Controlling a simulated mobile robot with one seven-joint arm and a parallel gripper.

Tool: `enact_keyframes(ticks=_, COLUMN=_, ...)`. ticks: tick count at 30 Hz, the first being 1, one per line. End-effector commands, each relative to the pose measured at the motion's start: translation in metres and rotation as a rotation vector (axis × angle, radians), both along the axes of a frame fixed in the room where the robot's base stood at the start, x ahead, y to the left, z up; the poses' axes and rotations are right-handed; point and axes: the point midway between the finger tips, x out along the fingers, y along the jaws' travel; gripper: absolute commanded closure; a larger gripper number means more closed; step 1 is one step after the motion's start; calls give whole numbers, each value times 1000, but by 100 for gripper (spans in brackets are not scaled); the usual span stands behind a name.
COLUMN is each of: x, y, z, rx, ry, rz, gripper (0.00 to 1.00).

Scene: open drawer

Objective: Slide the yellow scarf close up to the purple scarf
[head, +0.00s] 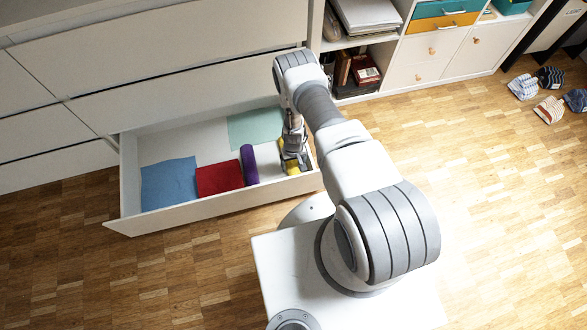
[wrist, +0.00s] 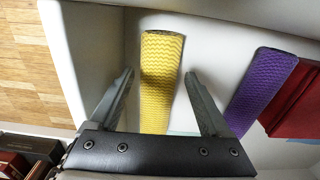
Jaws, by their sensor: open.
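The yellow scarf (wrist: 160,80) is a rolled bundle with a zigzag pattern, lying in the open drawer; in the head view its visible part (head: 290,170) is near the drawer's right end. The purple scarf (head: 249,164) is rolled and lies to its left in the head view. In the wrist view the purple scarf (wrist: 262,90) is to the right, with a clear gap between the two. My gripper (wrist: 160,80) is open, with one finger on each side of the yellow scarf and space beside each. It partly hides the yellow scarf in the head view.
A red folded cloth (head: 219,178) lies against the purple scarf's far side, with a blue cloth (head: 168,183) further left. A green cloth (head: 255,127) lies at the drawer's back. The drawer's walls (head: 215,205) enclose them. Bare drawer floor lies between the two scarves.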

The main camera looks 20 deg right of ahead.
Motion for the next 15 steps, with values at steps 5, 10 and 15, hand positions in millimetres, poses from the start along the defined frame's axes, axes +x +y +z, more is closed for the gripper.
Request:
enact_keyframes(ticks=5, x=0, y=0, z=-20, rx=-1, ry=0, rz=-1, gripper=19)
enact_keyframes(ticks=10, x=0, y=0, z=-24, rx=-1, ry=-1, rz=-1, gripper=19)
enact_keyframes(ticks=15, x=0, y=0, z=-23, rx=-1, ry=-1, rz=0, gripper=19)
